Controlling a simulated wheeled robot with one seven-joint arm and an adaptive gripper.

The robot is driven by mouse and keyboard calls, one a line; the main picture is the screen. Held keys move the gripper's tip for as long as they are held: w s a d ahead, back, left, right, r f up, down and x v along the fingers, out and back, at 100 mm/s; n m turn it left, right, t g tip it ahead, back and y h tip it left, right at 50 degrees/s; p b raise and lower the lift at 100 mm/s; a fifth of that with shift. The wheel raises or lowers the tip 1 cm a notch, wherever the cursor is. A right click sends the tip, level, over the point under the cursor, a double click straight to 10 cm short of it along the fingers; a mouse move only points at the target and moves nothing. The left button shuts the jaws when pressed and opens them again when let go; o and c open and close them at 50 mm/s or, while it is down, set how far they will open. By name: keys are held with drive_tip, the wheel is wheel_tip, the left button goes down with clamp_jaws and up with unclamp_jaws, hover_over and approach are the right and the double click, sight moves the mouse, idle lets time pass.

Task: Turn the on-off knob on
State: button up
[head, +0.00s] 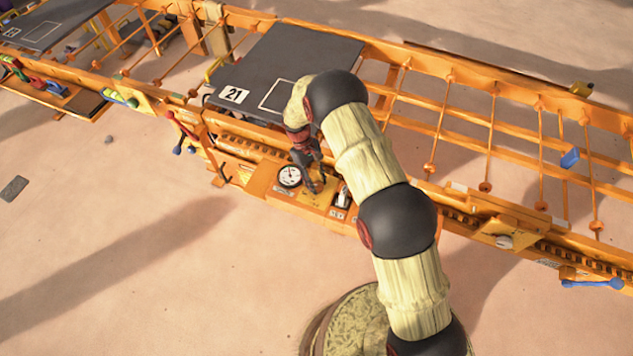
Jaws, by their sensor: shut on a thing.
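An orange control panel (283,198) sits on the near side of the orange frame, in the middle of the head view. It carries a round white gauge (289,176) and, further right, a dark switch on a pale plate (342,200). My gripper (317,184) reaches down onto the panel between these two. Its dark fingers are shut on the on-off knob, which they mostly hide. The knob's angle and its markings cannot be made out.
A dark plate marked 21 (262,75) lies on the frame behind the gripper. Orange rails with rods run right, with a small blue block (570,158) on them. Coloured levers (180,135) stick out at left.

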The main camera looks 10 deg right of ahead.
drive_tip(key=o, duration=1.1)
drive_tip(key=shift+o, duration=0.2)
drive_tip(key=v, duration=1.2)
